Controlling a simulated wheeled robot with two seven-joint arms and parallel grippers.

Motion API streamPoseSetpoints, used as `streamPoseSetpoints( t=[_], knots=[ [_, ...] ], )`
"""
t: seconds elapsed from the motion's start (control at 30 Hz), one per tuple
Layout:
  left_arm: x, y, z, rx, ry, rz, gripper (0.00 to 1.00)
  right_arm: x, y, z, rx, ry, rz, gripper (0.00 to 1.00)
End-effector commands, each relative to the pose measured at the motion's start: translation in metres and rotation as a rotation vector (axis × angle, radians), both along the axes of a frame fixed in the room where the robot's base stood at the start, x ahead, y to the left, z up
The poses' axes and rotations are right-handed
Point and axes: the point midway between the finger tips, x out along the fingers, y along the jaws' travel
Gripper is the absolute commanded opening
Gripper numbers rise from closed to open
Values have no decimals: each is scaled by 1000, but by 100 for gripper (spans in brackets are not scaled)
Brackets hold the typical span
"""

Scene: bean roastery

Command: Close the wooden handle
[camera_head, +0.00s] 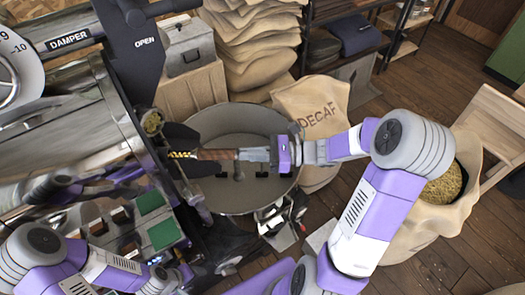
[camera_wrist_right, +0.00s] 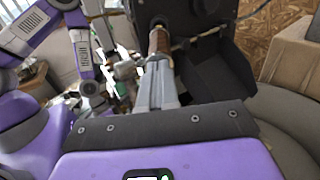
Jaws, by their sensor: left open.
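The wooden handle (camera_head: 217,154) is brown and lies level over the round cooling pan, at the front of the dark roaster. My right gripper (camera_head: 240,155) reaches it from the right, with its narrow fingers at the handle's near end. In the right wrist view the handle (camera_wrist_right: 158,42) continues straight out from between the grey fingertips (camera_wrist_right: 157,68), which look shut on it. The gripped end is hidden by the fingers. My left gripper (camera_head: 185,273) is low at the left, open, well away from the handle and partly lost among roaster parts.
The cooling pan (camera_head: 207,191) lies under the handle and my right gripper. Burlap sacks (camera_head: 255,30) are stacked behind, with a DECAF sack (camera_head: 316,108) beside the pan. An open sack of beans (camera_head: 443,187) stands at the right. Wooden floor (camera_head: 440,265) shows at lower right.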

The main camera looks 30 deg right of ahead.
Motion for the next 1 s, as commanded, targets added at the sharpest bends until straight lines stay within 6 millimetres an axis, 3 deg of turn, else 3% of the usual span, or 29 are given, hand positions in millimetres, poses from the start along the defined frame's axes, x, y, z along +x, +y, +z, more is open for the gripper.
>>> streamPoseSetpoints(
  t=[0.1, 0.33, 0.77, 1.0],
  knots=[
    [0, 0, 6, 0, 0, 0, 59, 15, 32, 2, 2, 0, 10, 0],
    [0, 0, 7, 0, 0, 0, 59, 33, 64, 1, 0, -1, 5, 0],
    [0, 0, 7, 0, 0, 0, 59, 35, 69, 1, 0, 0, 8, 0],
    [0, 0, 18, 0, 0, 0, 59, 27, 45, 3, 1, 0, 9, 0]
  ],
)
